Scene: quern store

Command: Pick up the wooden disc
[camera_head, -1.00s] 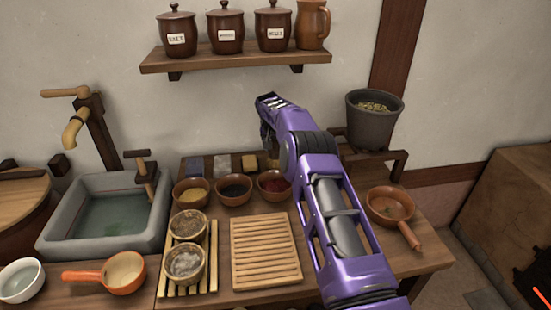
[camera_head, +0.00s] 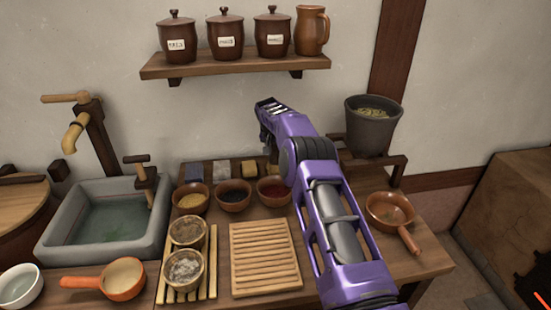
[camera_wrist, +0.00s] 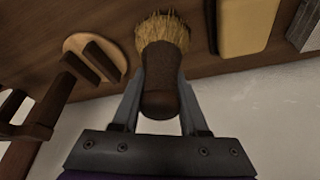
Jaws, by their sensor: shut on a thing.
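The wooden disc (camera_wrist: 110,53), pale and round with two dark bars across it, lies on the dark wooden counter at the left of the wrist view. A brush (camera_wrist: 160,82) with straw bristles and a dark brown handle is between the fingers of my gripper (camera_wrist: 160,100), which is shut on its handle. The disc is beside the gripper, to the left and apart from it. In the head view my arm hides the disc, and the fingers cannot be made out clearly.
A yellow block (camera_wrist: 246,25) lies right of the brush in the wrist view. In the head view, bowls (camera_head: 233,196) and a slatted board (camera_head: 264,258) fill the counter's middle. A grey pot (camera_head: 373,130) stands on a small stand at right; a shelf (camera_head: 235,64) hangs above.

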